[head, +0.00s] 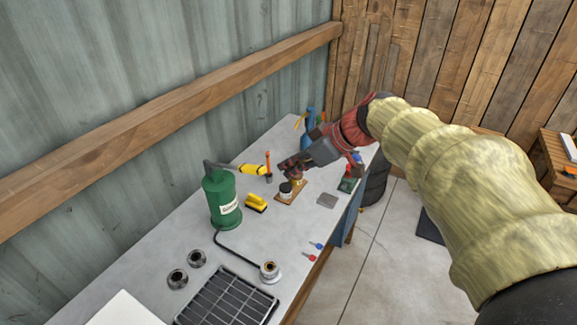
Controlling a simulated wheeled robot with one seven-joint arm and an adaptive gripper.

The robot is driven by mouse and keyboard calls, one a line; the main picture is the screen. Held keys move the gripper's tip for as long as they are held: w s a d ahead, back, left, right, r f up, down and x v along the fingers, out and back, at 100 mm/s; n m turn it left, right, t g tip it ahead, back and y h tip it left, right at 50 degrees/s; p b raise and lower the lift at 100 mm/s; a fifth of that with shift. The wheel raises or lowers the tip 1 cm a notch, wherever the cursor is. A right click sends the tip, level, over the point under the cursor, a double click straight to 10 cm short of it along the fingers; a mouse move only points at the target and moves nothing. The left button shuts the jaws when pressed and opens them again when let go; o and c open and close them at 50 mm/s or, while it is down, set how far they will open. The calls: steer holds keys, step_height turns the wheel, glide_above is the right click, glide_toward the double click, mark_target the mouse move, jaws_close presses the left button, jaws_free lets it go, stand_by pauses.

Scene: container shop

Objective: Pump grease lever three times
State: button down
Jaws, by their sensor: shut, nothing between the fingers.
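The green grease canister (222,204) stands upright on the grey bench, left of its middle. A grey lever (218,167) lies across its top and slopes slightly down to the right. A yellow piece (252,169) shows at the lever's right end; I cannot tell whether it is the lever's grip or a separate thing behind it. A dark hose (225,246) runs from the canister's foot to a round metal fitting (269,271). My gripper (285,167) is shut and empty, right of the canister and lever, apart from both, over a small wooden stand (291,193).
A yellow brush-like tool (256,203) lies right of the canister. An orange-handled tool (268,166) stands behind it. Two metal rings (187,266) and a black grid tray (227,299) are in front. A blue bottle (306,133) stands at the back. A wooden rail (170,120) crosses the wall.

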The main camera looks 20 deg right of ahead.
steer(key=w+a+r+g+h+p, duration=0.1)
steer(key=w+a+r+p, duration=0.1)
steer(key=r+p, duration=0.4)
steer(key=w+a+r+g+p, duration=0.1)
steer(key=w+r+p, duration=0.3)
steer(key=p, duration=1.1)
step_height(320, 180, up, 2)
steer(key=shift+w+a+r+g+h+p, duration=0.2)
steer(key=shift+a+g+h+p, duration=0.15)
steer(key=shift+a, duration=0.55)
steer(key=shift+f, duration=0.1)
glide_above(245, 165)
steer(key=f, duration=0.6)
steer(key=s+f, duration=0.1)
steer(key=f, duration=0.2)
steer(key=shift+d, duration=0.35)
steer(key=shift+s+d+f, duration=0.15)
steer(key=shift+f, duration=0.4)
steer(key=shift+s+d+f, duration=0.1)
steer(key=shift+d+f, duration=0.05)
steer(key=shift+f, duration=0.4)
steer(key=shift+s+d+f, duration=0.1)
steer(key=shift+s+f, duration=0.05)
steer(key=shift+f, duration=0.5)
